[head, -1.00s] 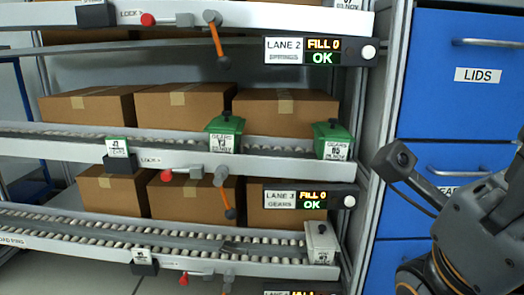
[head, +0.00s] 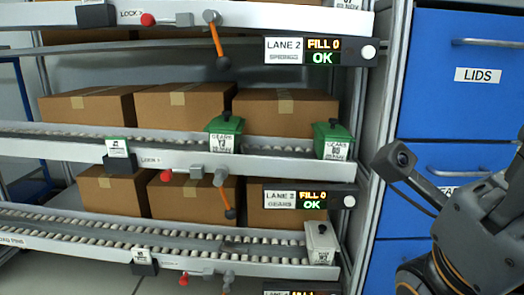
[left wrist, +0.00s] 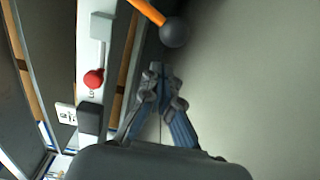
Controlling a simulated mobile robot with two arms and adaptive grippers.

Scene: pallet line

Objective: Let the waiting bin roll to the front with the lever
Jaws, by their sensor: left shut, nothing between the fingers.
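In the head view, a green gears bin (head: 225,124) sits on the middle roller lane above that lane's lever. A second green bin (head: 333,130) stands at the lane's right end, with a gap between them. The lever (head: 226,196) is orange with a dark ball end and hangs down from the front rail. My left gripper (left wrist: 161,85) shows only in the left wrist view, shut and empty. There, an orange lever with a dark ball (left wrist: 175,33) is just beyond the fingertips, apart from them. I cannot tell which lane that lever belongs to. My right gripper's fingers are out of view.
Red knobs (head: 166,175) sit on the rails left of the levers. A lower roller lane holds a light grey bin (head: 320,238) at its right end. Brown cartons (head: 185,107) stand behind. Blue drawers (head: 460,100) are at the right, partly behind my right arm.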

